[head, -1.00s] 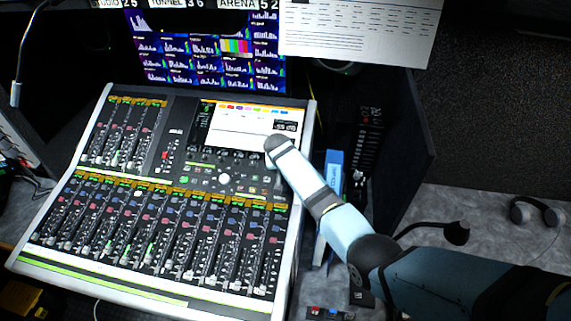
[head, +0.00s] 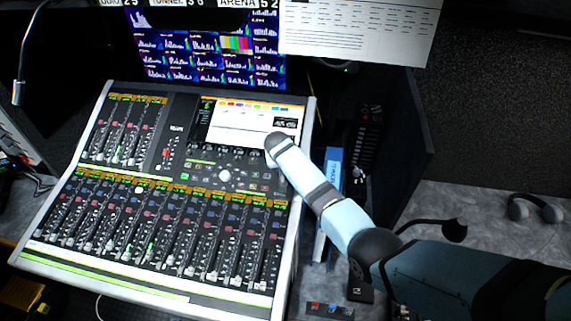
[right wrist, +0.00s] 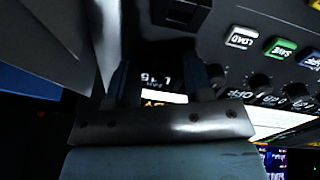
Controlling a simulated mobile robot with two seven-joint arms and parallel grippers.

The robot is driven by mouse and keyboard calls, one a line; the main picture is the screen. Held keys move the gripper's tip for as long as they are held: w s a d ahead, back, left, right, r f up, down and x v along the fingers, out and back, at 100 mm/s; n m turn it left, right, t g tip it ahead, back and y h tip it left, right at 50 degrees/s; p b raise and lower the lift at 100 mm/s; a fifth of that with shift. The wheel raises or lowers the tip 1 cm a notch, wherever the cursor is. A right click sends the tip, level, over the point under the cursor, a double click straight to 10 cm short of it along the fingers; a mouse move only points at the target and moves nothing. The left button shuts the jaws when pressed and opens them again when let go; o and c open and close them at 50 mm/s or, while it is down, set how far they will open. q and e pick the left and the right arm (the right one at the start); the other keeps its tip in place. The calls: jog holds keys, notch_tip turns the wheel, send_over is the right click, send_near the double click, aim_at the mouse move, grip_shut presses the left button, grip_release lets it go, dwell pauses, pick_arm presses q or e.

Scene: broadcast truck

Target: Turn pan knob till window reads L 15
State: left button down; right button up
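The mixing console (head: 98,105) fills the left and middle of the head view. A small black readout window (head: 286,123) sits at the right of its bright screen. In the right wrist view the readout (right wrist: 155,80) is upside down and blurred; it seems to read about L 45. My right gripper (head: 270,152) is at the console, just below the screen's right end. In the right wrist view its two fingers (right wrist: 160,77) stand either side of the readout. The pan knob is not discernible, so I cannot tell whether the fingers hold it. My left gripper is out of view.
LOAD (right wrist: 242,38) and SAVE (right wrist: 281,47) buttons and a row of dark knobs (right wrist: 260,83) lie beside the gripper. Faders fill the console's lower part. A gooseneck lamp (head: 18,92) hangs at left. Headphones (head: 536,210) lie at right. A blue-spined item (head: 333,165) stands beside the console.

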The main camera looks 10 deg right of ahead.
jog(key=shift+s+a+r, duration=0.15)
jog(key=shift+s+r, duration=0.05)
jog(key=shift+r, duration=0.35)
jog(key=v, duration=1.2)
jog(key=shift+s+r+b, duration=0.15)
jog(key=shift+r+b, duration=0.15)
jog(key=shift+b, duration=0.05)
jog(key=shift+a, duration=0.15)
